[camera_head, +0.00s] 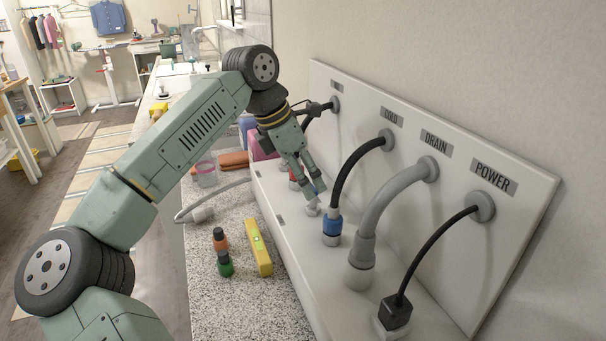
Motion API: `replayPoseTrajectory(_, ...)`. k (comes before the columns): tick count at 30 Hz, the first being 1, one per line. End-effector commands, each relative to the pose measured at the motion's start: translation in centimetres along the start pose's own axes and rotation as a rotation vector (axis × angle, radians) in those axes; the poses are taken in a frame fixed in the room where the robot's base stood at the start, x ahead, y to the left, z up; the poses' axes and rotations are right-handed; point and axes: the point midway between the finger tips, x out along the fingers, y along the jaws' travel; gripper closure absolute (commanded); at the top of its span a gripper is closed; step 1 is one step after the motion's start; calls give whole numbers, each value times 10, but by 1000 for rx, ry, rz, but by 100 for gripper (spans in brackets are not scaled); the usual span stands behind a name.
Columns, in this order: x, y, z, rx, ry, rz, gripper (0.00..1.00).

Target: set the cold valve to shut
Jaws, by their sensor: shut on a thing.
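The cold hose (350,168) is black and runs from the wall panel under the COLD label (391,117) down to a blue collar (331,225) on the white ledge. The cold valve (312,208) is a small pale metal fitting just left of that collar. My gripper (315,193) reaches down over the valve from above. Its fingers are shut on the valve's handle, where a bit of blue shows between them. The fingers hide most of the handle, so its angle cannot be told.
A grey drain hose (378,215) and a black power cord (428,250) stand to the right. A red fitting (293,184) is partly hidden behind my gripper.

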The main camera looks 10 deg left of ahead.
Motion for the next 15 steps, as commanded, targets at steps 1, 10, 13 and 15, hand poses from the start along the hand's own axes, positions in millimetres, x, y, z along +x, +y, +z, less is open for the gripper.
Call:
replayPoseTrajectory(1, 0, 0, 0, 1, -1, 2, 33)
replayPoseTrajectory(10, 0, 0, 0, 0, 0, 1, 15)
replayPoseTrajectory(13, 0, 0, 0, 0, 0, 1, 15)
replayPoseTrajectory(15, 0, 0, 0, -1, 0, 1, 15)
